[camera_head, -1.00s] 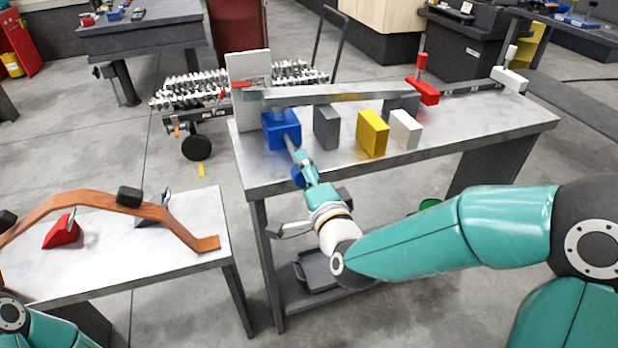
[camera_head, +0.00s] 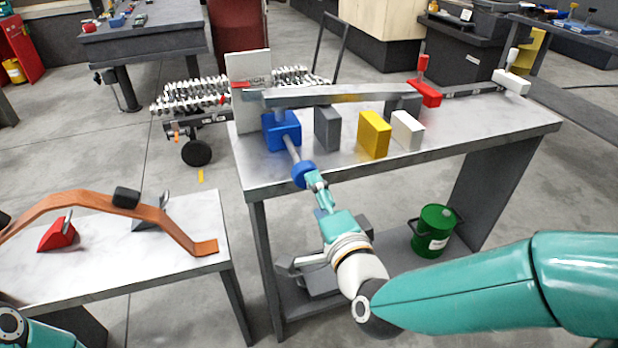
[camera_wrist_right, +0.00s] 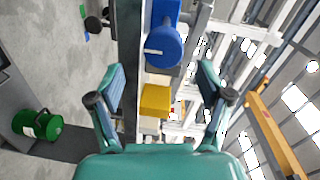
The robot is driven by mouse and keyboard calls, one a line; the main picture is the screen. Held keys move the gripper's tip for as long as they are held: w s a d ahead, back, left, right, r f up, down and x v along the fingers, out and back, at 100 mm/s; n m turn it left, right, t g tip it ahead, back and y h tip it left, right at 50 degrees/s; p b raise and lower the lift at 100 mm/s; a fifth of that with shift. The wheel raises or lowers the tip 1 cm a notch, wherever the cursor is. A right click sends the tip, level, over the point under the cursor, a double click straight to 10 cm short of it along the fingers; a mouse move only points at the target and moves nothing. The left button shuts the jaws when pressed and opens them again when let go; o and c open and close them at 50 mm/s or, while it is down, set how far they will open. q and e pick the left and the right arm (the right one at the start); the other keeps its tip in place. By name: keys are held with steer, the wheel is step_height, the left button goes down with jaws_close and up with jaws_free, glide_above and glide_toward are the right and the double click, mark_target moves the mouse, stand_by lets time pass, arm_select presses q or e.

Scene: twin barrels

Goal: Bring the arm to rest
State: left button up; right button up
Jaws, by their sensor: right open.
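My right gripper (camera_head: 320,192) is open, just below and in front of the blue handle knob (camera_head: 304,173) at the bench's front edge. The knob sits on a grey rod coming out of a blue block (camera_head: 282,132) on the bench. In the right wrist view the open fingers (camera_wrist_right: 160,72) have the round blue knob (camera_wrist_right: 164,47) ahead of them, with nothing visibly held. My right arm reaches in from the lower right. Only a part of my left arm shows at the lower left, and its gripper is out of view.
The metal bench (camera_head: 470,125) carries a grey block (camera_head: 327,128), a yellow block (camera_head: 374,135), a white block (camera_head: 407,131) and a long bar (camera_head: 330,95). A green bucket (camera_head: 434,231) stands on its lower shelf. A second table (camera_head: 100,270) holds a curved copper strip (camera_head: 75,198).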

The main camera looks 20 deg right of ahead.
steer(key=s+d+f+n+g, duration=0.15)
steer(key=f+g, duration=0.25)
steer(key=f, duration=1.1)
steer(key=s+d+f+n+g, duration=0.15)
steer(key=f+g, duration=0.25)
steer(key=f, duration=1)
steer(key=s+a+f+n+g+y, duration=0.1)
steer(key=s+a+f+n+g, duration=0.25)
steer(key=s+f, duration=0.35)
steer(key=s+a+f+n+g+y, duration=0.2)
steer(key=s+f+n+g, duration=0.2)
steer(key=s+f, duration=0.3)
step_height(320, 180, up, 19)
steer(key=s+n+g+p, duration=0.1)
steer(key=s+n+p, duration=0.1)
steer(key=p, duration=1.7)
steer(key=shift+s+a+n, duration=0.25)
steer(key=shift+n, duration=0.3)
